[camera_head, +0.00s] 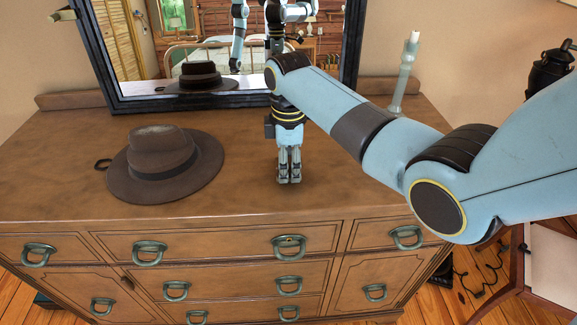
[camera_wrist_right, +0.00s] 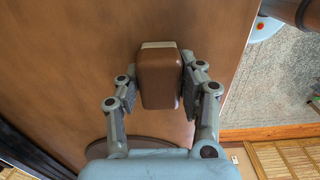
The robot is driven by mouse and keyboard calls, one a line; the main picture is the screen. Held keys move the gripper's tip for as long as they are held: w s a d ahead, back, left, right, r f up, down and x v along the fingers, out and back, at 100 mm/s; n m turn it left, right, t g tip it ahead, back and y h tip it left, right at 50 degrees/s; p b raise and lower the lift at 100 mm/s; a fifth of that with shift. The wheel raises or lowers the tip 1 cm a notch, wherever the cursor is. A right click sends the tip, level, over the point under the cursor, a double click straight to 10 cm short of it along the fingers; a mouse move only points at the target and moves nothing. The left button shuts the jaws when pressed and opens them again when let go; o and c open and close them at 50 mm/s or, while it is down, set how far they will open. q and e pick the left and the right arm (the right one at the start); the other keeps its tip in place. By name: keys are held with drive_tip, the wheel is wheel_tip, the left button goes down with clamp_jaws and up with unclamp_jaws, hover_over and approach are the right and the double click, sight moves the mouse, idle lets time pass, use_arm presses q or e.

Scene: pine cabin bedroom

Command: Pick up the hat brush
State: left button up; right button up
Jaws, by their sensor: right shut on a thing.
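My right gripper (camera_head: 289,179) points straight down over the dresser top, in the middle of the head view. In the right wrist view its two fingers stand on either side of the hat brush (camera_wrist_right: 160,88), a brown block with a pale strip at one end, and are shut on it. In the head view the brush is hidden behind the fingers. I cannot tell whether it touches the wood or is just above it. My left gripper is outside the head view, apart from arm reflections in the mirror.
A brown felt hat (camera_head: 160,165) lies on the dresser (camera_head: 235,150), left of my right gripper. A black-framed mirror (camera_head: 140,40) stands behind. A candle in a pale holder (camera_head: 403,78) stands at the back right, behind my arm. Bare wood lies around the gripper.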

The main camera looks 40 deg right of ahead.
sight(290, 163)
drive_tip(key=r, duration=0.4)
drive_tip(key=shift+s+r, duration=0.15)
drive_tip(key=shift+s, duration=0.2)
drive_tip(key=s+a+r+p, duration=0.1)
drive_tip(key=s+a+r, duration=0.1)
drive_tip(key=s+r, duration=0.4)
drive_tip(key=shift+s+r+p, duration=0.3)
drive_tip(key=shift+s, duration=2.1)
